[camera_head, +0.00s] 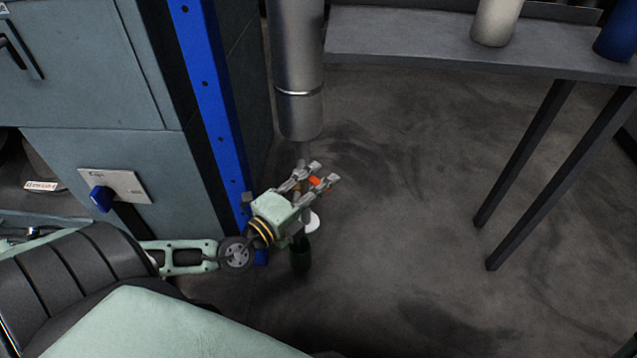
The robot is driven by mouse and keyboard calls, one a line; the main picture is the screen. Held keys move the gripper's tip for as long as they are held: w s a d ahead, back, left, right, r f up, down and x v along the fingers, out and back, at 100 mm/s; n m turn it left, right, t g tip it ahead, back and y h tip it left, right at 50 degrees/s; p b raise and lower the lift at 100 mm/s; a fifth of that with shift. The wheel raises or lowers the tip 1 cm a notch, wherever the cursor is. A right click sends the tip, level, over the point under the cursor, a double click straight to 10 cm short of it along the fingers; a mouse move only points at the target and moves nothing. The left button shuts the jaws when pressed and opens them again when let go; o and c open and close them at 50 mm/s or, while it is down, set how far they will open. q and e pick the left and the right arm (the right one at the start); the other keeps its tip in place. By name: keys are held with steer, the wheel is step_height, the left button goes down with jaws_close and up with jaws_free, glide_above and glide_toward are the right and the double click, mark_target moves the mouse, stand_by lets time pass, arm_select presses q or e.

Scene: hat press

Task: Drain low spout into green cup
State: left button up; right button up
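My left gripper (323,173) reaches in from the left, below a grey metal cylinder (299,110). Its two fingers are spread apart. A small orange-red part (315,182), perhaps a valve handle, shows between them; I cannot tell if they touch it. The low spout is mostly hidden behind the gripper. The dark green cup (300,257) stands low, just below the gripper's body, which covers part of its top. A white round piece (312,222) shows beside the gripper, above the cup. My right gripper is out of view.
A blue post (213,110) and a grey-blue cabinet (80,80) stand close on the left. A grey table (400,38) at the upper right holds a cream cup (494,22) and a blue one (617,35). The floor (420,230) at right centre is clear.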

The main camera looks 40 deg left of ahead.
arm_select(q)
steer(key=s+a, duration=0.1)
steer(key=s, duration=1.1)
steer(key=shift+a, duration=0.2)
steer(key=shift+c, duration=0.7)
